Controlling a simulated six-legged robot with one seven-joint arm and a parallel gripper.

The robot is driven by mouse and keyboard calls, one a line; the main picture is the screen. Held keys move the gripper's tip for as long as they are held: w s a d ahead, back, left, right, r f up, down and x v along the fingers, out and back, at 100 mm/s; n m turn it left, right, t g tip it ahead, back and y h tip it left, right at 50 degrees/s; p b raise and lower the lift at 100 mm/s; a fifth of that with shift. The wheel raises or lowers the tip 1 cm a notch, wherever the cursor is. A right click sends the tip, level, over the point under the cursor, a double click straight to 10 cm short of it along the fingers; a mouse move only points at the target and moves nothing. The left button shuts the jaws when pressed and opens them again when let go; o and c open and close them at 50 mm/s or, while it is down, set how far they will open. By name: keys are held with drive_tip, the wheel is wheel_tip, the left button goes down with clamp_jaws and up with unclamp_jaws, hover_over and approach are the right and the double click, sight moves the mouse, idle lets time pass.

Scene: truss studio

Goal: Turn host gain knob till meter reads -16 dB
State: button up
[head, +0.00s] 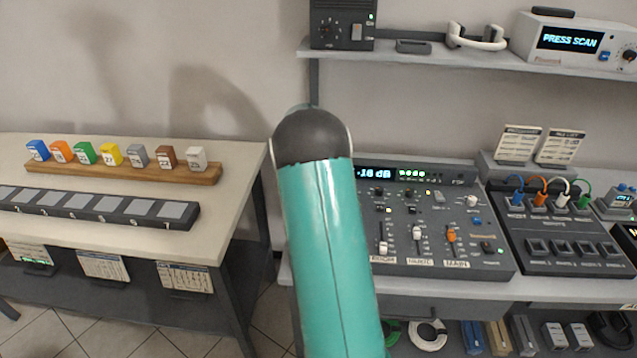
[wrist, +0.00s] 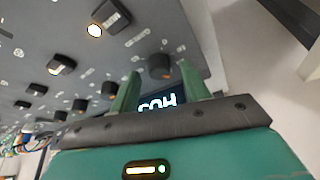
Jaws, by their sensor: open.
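The mixing console (head: 485,262) stands on the desk right of centre in the head view. Its meter (head: 375,174) shows what looks like -16 dB, its left end close to my arm. My arm hides the console's left part and my gripper in that view. In the wrist view my gripper (wrist: 160,72) is open, its two teal fingers over the console panel. A dark round knob (wrist: 159,66) lies between the fingertips; I cannot tell whether they touch it. I cannot read its label. A lit display (wrist: 158,103) shows upside down and partly hidden between the fingers.
Other knobs (wrist: 62,64) and lit buttons surround the fingers. Faders (head: 417,234) line the console's front. A patch unit (head: 565,246) with coloured cables stands right. A shelf (head: 430,58) hangs above. A table (head: 235,165) with coloured blocks stands left, a gap between.

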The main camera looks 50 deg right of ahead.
drive_tip(key=v, duration=1.3)
drive_tip(key=shift+r, duration=0.1)
drive_tip(key=s+a+r+n+t+y, duration=0.1)
drive_tip(key=s+a+r+n, duration=0.15)
drive_tip(key=a, duration=0.55)
drive_tip(key=s+a+r+n+t, duration=0.1)
drive_tip(key=s+a+r+n, duration=0.1)
drive_tip(key=a+r, duration=0.35)
drive_tip(key=s+a+r+n+t+y, duration=0.1)
drive_tip(key=s+a+r+n, duration=0.1)
drive_tip(key=a, duration=0.7)
drive_tip(key=s+a+n+t+y, duration=0.1)
drive_tip(key=s+a+n, duration=0.7)
drive_tip(key=s+a, duration=0.8)
drive_tip(key=shift+s+a+f+y, duration=0.3)
drive_tip(key=shift+a+f+y, duration=0.2)
drive_tip(key=shift+a+y, duration=0.15)
